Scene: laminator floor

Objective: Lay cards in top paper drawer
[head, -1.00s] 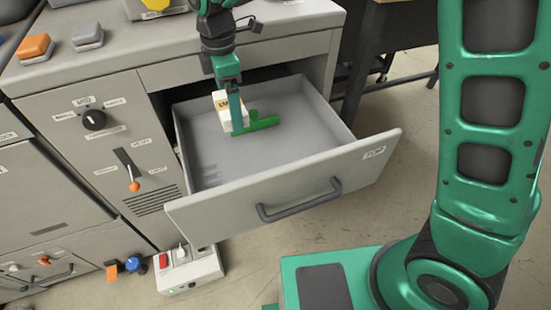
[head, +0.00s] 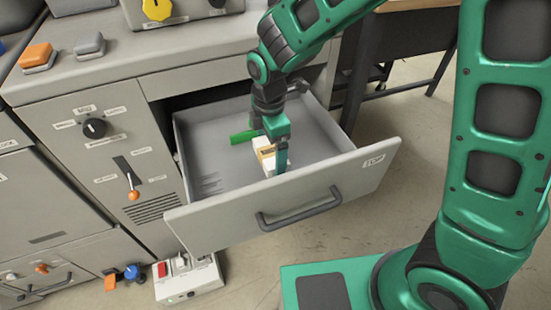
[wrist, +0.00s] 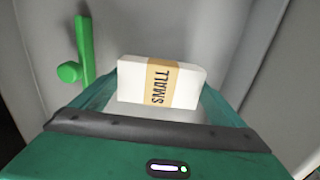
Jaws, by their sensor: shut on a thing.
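A white pack of cards (head: 266,150) with a tan band is between the fingers of my gripper (head: 275,160), inside the open top drawer, towards its front right. In the wrist view the pack (wrist: 130,80) shows the word SMALL on its band, and my gripper (wrist: 158,95) is shut on it. The drawer (head: 215,160) is pulled out and has TOP on its front. I cannot tell whether the pack touches the drawer floor.
A green bar with a round knob (head: 240,137) lies in the drawer behind the pack; it also shows in the wrist view (wrist: 84,50). The left part of the drawer floor is clear. A white switch box (head: 190,283) stands on the floor below.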

